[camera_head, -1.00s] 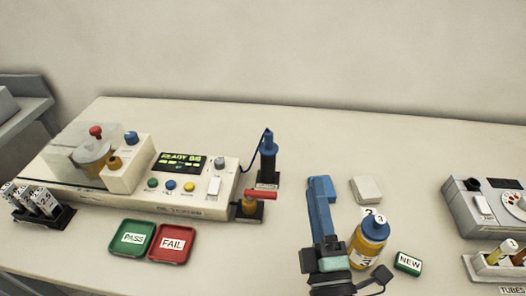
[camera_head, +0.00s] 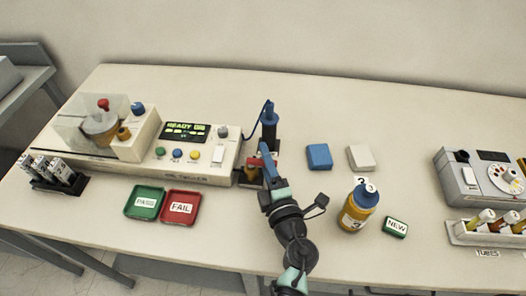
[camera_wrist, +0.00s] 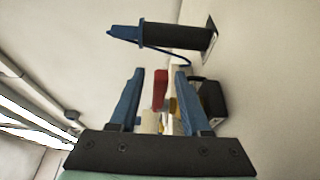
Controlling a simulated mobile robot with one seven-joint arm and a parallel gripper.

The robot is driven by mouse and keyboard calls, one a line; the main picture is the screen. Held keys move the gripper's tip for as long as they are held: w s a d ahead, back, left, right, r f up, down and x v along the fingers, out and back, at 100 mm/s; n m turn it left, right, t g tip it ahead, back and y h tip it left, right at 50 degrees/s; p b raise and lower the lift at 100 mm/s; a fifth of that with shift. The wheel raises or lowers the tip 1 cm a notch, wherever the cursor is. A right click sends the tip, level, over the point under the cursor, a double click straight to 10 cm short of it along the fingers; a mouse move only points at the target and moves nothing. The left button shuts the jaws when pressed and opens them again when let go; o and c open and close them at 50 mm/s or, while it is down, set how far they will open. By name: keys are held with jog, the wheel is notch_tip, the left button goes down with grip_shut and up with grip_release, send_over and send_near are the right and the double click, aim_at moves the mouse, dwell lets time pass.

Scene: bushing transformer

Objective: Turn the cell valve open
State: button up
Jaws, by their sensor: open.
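The cell valve has a red lever handle (camera_wrist: 160,90) and a brass-coloured body (camera_wrist: 173,104). In the head view its dark base (camera_head: 249,180) sits at the right end of the tester, and my gripper partly hides the valve. My gripper (camera_head: 267,160) is open, with its blue fingers over the valve area. In the wrist view the red handle shows between the two fingers of my gripper (camera_wrist: 160,74), with gaps on both sides. I cannot tell how deep the handle lies between them.
The tester (camera_head: 195,148) stands left, its display reading READY. A black and blue probe (camera_head: 269,130) stands upright just behind the valve, with a cable. A blue block (camera_head: 319,156), white block (camera_head: 361,157) and amber bottle (camera_head: 358,208) stand right. Green (camera_head: 144,202) and red (camera_head: 181,207) trays lie front left.

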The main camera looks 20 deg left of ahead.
jog(key=shift+x, duration=1.15)
grip_shut()
